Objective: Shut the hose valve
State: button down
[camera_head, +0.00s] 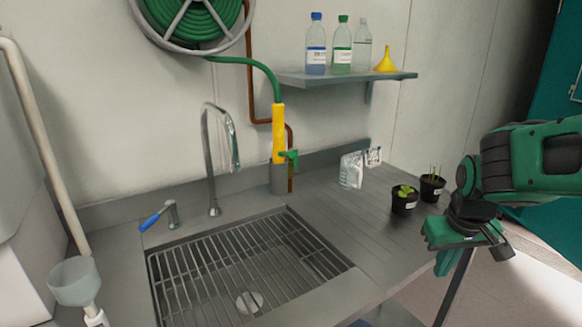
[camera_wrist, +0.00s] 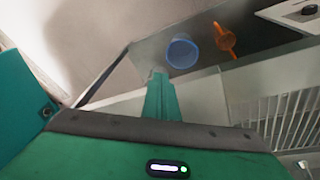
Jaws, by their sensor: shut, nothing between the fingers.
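A green hose (camera_head: 250,64) runs from the wall reel down into an upright yellow wand (camera_head: 278,130) behind the sink. A small green valve handle (camera_head: 290,157) sticks out to the right near the wand's lower end, above a grey holder (camera_head: 278,180). My gripper (camera_head: 440,235) is at the right, beyond the counter's right edge and well apart from the valve. Its green fingers (camera_wrist: 159,88) are together and empty in the wrist view. The valve is not recognisable in the wrist view.
A sink with a wire rack (camera_head: 245,262), a tall faucet (camera_head: 211,160) and a blue-handled tap (camera_head: 155,218) lies left. Two potted seedlings (camera_head: 404,202) and a foil pouch (camera_head: 351,170) stand right. A shelf (camera_head: 345,78) holds bottles. The wrist view shows a blue tub (camera_wrist: 181,52) and an orange object (camera_wrist: 225,40).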

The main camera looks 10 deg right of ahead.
jog(key=w+n+t, duration=0.1)
jog(key=w+n, duration=0.1)
jog(key=w, duration=0.3)
jog(key=w+n+t+h, duration=0.1)
jog(key=w, duration=0.3)
jog(key=w+n+t, duration=0.2)
jog(key=w, duration=0.3)
jog(key=shift+w+n+h, duration=0.3)
jog(key=shift+h, duration=0.1)
jog(key=w+a+r+n+t, duration=0.1)
jog(key=w+a+n+t, duration=0.15)
jog(key=w, duration=0.35)
jog(key=w+a+r+n+t, duration=0.1)
jog(key=w+a+n+t, duration=0.15)
jog(key=w, duration=0.35)
jog(key=w+a+r+n+t+y, duration=0.2)
jog(key=w+a+n+t, duration=0.1)
jog(key=a, duration=0.5)
jog(key=w+a+r+n+t+y, duration=0.2)
jog(key=w+a+n+t, duration=0.1)
jog(key=w+a+n, duration=0.3)
jog(key=shift+w+a+r+n+t+y, duration=0.2)
jog(key=shift+a+r+n+t+y, duration=0.15)
jog(key=shift+a+n, duration=0.85)
jog(key=shift+f, duration=0.1)
